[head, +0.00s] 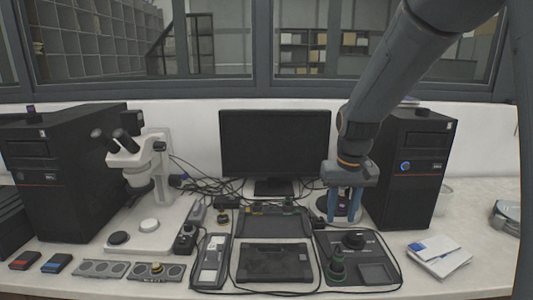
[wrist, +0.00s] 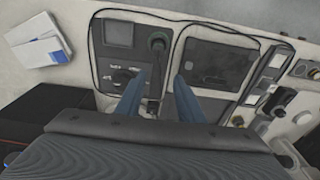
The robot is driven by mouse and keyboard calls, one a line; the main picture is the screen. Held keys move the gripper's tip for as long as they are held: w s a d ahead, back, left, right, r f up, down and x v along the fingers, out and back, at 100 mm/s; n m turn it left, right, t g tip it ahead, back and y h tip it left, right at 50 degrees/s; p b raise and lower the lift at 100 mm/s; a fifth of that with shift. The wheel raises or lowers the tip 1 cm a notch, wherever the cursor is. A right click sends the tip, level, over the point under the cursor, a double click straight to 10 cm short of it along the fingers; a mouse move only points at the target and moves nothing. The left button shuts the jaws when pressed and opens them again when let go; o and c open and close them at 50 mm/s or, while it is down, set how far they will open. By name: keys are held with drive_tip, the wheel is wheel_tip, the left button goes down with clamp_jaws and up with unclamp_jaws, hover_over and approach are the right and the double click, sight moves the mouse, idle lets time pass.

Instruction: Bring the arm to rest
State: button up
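My gripper (head: 343,218) hangs from my arm at the right of the desk in the head view, fingers pointing down. Its two blue fingers are apart and nothing shows held between them. In the wrist view my gripper (wrist: 152,85) also shows its fingers spread, above a dark control panel (wrist: 98,55) with knobs. In the head view this panel (head: 378,275) lies on the desk in front of and below the fingers. The fingers look clear of the panel, though the exact height is hard to tell.
A monitor (head: 275,143) stands behind, with a black computer tower (head: 412,170) close right of my arm. A microscope (head: 150,165) and another tower (head: 62,175) stand left. A dark tray (head: 273,262), cables and white papers (head: 440,255) lie on the desk. The right front is fairly clear.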

drive_tip(key=s+f+g+b, duration=0.1)
drive_tip(key=s+f+b, duration=0.7)
drive_tip(key=s+f, duration=0.7)
drive_tip(key=s, duration=0.2)
drive_tip(key=shift+s+a+f, duration=0.15)
drive_tip(key=shift+s+f, duration=0.05)
drive_tip(key=shift+s, duration=0.2)
